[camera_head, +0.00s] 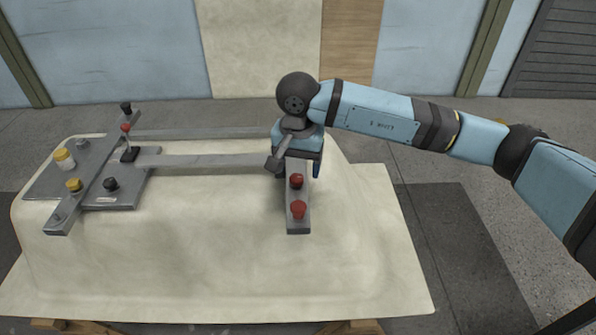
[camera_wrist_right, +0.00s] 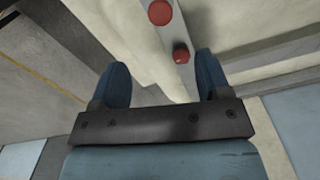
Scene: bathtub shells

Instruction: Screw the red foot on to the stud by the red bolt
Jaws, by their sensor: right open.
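A grey metal crossbar (camera_head: 298,226) lies on the right part of the upturned cream shell. Two red pieces stand on it: one (camera_head: 296,181) close to my right gripper, the other (camera_head: 298,209) nearer the bar's front end. Which is the foot and which the bolt I cannot tell for sure. My right gripper (camera_head: 297,168) is over the bar's back part, open and empty. In the right wrist view the closer red piece (camera_wrist_right: 181,54) lies ahead of the gap between the spread fingers (camera_wrist_right: 162,78), and the rounder one (camera_wrist_right: 160,12) lies beyond. My left gripper is out of view.
A long grey rail (camera_head: 205,161) runs left to a plate (camera_head: 120,190) with a yellow knob (camera_head: 74,185), a black knob (camera_head: 111,184) and an upright red-tipped lever (camera_head: 126,128). A yellow-and-white piece (camera_head: 64,158) stands at far left. The shell's front (camera_head: 200,250) is clear.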

